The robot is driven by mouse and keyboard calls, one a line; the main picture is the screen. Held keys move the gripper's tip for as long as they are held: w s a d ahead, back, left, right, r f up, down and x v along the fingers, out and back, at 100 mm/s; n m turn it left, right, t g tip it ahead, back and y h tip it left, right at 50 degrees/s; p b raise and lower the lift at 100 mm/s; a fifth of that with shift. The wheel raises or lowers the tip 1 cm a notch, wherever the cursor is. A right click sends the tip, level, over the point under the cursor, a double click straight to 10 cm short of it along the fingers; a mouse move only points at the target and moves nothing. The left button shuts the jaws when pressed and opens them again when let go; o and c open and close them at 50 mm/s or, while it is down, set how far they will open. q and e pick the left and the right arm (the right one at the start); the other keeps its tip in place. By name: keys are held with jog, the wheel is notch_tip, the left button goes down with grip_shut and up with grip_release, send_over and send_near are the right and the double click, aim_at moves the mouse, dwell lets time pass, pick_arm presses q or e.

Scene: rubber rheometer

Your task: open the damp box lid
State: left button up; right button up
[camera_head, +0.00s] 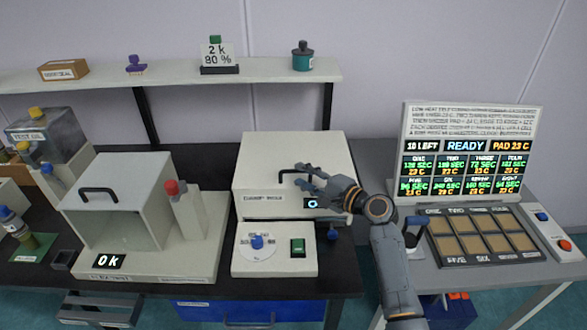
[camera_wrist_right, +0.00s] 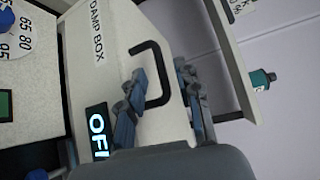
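The damp box (camera_head: 255,168) is a pale box at the middle of the bench in the head view. Its lid (camera_head: 315,150) lies flat and shut, with a black handle (camera_head: 285,177) at the front. The handle (camera_wrist_right: 160,52) and the printed name show in the wrist view. My right gripper (camera_head: 303,180) is over the lid's front, at the handle. In the wrist view its fingers (camera_wrist_right: 160,78) are spread, one on each side of the handle's bar, with gaps visible. In the head view it partly hides the handle. My left gripper is not in view.
A dial and green switch panel (camera_head: 275,252) stands in front of the damp box. A clear-fronted chamber (camera_head: 120,200) with a red-topped post stands left. A heating pad (camera_head: 485,235) and a READY screen (camera_head: 465,150) are right. A shelf (camera_head: 260,73) runs behind.

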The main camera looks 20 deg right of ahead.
aim_at(294, 172)
jog(key=shift+x, duration=2.1)
jog(key=shift+c, duration=0.4)
grip_shut()
